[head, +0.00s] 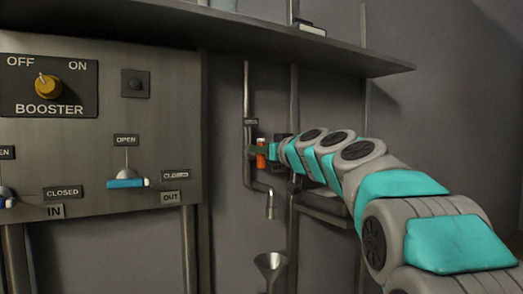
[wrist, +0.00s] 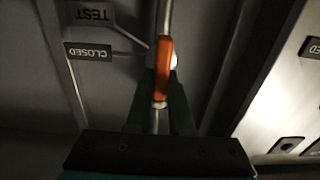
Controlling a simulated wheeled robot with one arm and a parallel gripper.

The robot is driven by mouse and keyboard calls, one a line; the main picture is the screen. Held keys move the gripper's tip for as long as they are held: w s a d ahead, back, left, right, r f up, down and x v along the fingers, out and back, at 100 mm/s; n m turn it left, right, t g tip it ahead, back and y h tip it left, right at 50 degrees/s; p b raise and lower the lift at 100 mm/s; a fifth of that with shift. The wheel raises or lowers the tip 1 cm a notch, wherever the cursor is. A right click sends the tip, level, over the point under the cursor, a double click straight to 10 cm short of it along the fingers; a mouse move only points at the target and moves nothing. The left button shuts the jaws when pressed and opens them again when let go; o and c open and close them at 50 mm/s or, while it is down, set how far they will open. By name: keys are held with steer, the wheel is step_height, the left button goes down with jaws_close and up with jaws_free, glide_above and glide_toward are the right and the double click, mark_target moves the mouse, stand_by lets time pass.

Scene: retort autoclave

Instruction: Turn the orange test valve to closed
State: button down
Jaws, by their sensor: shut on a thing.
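The orange test valve handle (head: 261,151) is upright on a thin pipe right of the big panel in the head view. In the wrist view the orange handle (wrist: 165,62) lies along the line of the pipe. My gripper (head: 265,154) reaches it from the right. In the wrist view my gripper (wrist: 161,88) has one dark finger on each side of the handle and is shut on it. A TEST label (wrist: 92,14) and a CLOSED label (wrist: 88,51) appear upside down, left of the handle. The CLOSED label stands off to the handle's side.
The panel at left bears the BOOSTER knob (head: 47,86) and a blue lever (head: 126,183) between OPEN and CLOSED labels. A shelf (head: 300,45) juts out above my arm. A spout (head: 270,205) and a funnel (head: 270,264) are below the valve. Vertical pipes stand close by.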

steer(key=shift+m, duration=0.4)
steer(key=m, duration=0.3)
steer(key=shift+w+d+m+p, duration=0.15)
steer(key=shift+m+p, duration=0.25)
steer(key=shift+w+d+f+m+p, duration=0.15)
steer(key=shift+m+p, duration=0.95)
steer(key=shift+m, duration=1.15)
steer(key=shift+d+f+m+p, duration=0.1)
steer(key=shift+f+m+p, duration=0.15)
steer(key=shift+m+p, duration=1.45)
steer(key=shift+w+d+f+m+p, duration=0.15)
steer(key=shift+m+p, duration=0.4)
steer(key=shift+m, duration=2.2)
steer(key=shift+s+f, duration=0.1)
steer(key=shift+f, duration=0.05)
steer(key=c, duration=0.8)
jaws_free()
